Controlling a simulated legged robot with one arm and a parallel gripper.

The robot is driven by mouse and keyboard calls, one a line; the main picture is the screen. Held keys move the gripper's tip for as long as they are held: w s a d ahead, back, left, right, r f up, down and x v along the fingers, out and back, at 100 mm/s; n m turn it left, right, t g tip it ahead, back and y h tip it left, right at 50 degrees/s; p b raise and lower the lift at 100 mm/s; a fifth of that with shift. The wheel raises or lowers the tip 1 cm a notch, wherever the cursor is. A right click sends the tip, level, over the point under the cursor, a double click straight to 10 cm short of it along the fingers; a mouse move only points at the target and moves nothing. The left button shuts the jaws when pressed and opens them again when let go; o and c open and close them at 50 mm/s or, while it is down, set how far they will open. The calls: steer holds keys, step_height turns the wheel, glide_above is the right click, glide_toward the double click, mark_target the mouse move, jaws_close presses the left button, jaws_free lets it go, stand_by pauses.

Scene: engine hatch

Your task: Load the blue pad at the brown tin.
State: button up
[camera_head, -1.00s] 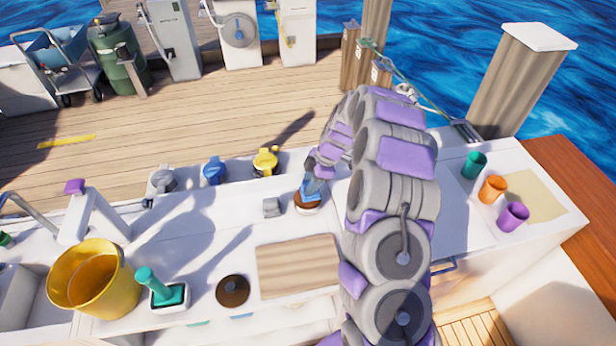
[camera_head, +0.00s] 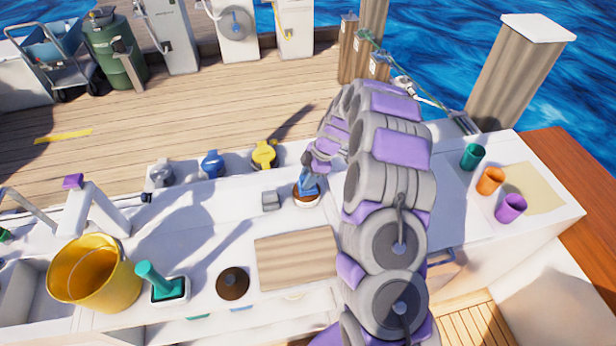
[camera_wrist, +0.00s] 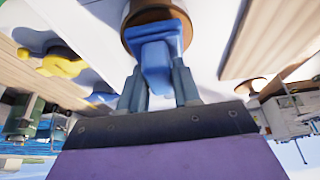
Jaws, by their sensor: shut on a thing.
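My gripper (camera_wrist: 158,88) is shut on the blue pad (camera_wrist: 155,55) by its blocky handle. In the head view the blue pad (camera_head: 309,184) stands over the brown tin (camera_head: 304,201), a small round white-sided tin with a brown top. In the wrist view the pad's wide end is at the face of the tin (camera_wrist: 150,12). They look to be touching, but the pad hides part of the brown surface and I cannot be sure of contact.
A small grey block (camera_head: 270,201) sits just left of the tin. A wooden board (camera_head: 297,259), dark brown disc (camera_head: 233,283), teal-handled tool (camera_head: 156,281) and gold bucket (camera_head: 93,276) are nearer. Grey, blue and yellow fittings (camera_head: 264,155) line the back edge. Cups (camera_head: 490,181) stand right.

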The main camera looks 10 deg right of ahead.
steer(key=shift+a+f, duration=0.15)
steer(key=shift+a, duration=0.2)
steer(key=shift+d+f, duration=0.2)
steer(key=shift+d, duration=0.15)
steer(key=shift+a, duration=0.2)
steer(key=shift+f+b, duration=0.1)
steer(key=shift+b, duration=0.65)
stand_by(1.6)
steer(key=shift+r, duration=3.6)
